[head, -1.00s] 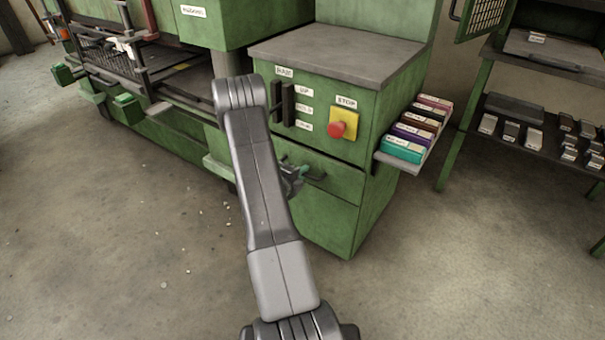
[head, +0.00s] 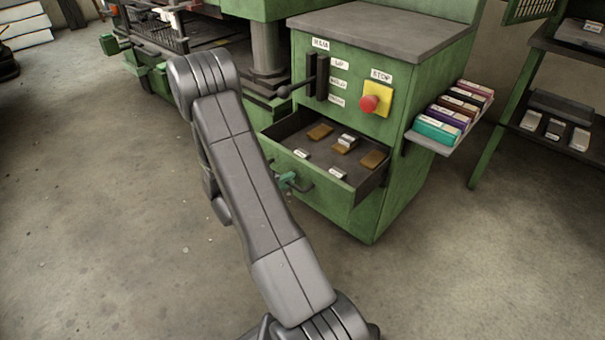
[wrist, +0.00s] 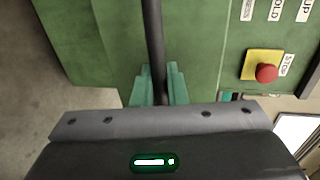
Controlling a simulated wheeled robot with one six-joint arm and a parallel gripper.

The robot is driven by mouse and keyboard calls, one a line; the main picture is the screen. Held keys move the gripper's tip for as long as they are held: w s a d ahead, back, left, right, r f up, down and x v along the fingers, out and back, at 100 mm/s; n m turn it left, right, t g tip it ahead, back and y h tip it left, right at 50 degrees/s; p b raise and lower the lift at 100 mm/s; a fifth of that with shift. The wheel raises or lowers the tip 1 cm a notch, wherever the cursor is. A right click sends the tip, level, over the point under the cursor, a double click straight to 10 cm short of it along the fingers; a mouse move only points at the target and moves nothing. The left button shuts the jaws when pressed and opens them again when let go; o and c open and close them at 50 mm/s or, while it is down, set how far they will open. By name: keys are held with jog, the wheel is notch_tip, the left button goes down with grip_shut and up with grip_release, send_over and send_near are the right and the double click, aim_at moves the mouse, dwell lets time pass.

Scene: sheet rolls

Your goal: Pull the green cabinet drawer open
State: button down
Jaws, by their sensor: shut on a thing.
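The green cabinet (head: 405,185) stands right of my arm in the head view. Its drawer (head: 335,194) is pulled out, and its inside shows several small brown and pale pieces. The dark bar handle (head: 304,187) is on the drawer front. My gripper (head: 287,180) is at the handle, partly hidden behind my arm. In the wrist view, the teal fingers of my gripper (wrist: 160,88) are shut on the dark handle bar (wrist: 153,40), one on each side, with the green drawer front (wrist: 90,40) behind.
A red stop button (head: 369,103) on a yellow plate and a dark lever (head: 310,80) are above the drawer. A side shelf (head: 430,143) holds several coloured boxes. A rack (head: 520,110) stands at the right. The floor (head: 120,240) left of my arm is clear.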

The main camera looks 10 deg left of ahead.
jog(key=shift+f+b+v, duration=0.1)
jog(key=shift+f+v, duration=0.1)
jog(key=shift+v, duration=0.65)
jog(key=shift+f+b+v, duration=0.15)
jog(key=shift+v, duration=0.75)
jog(key=shift+f+b+v, duration=0.1)
jog(key=shift+f+v, duration=0.1)
jog(key=shift+v, duration=0.65)
jog(key=shift+s, duration=0.1)
jog(key=c, duration=1.5)
grip_release()
jog(key=shift+a, duration=0.1)
jog(key=p+v, duration=0.3)
jog(key=v, duration=1)
jog(key=shift+s+a, duration=0.2)
jog(key=shift+s, duration=0.1)
jog(key=shift+w+d, duration=0.1)
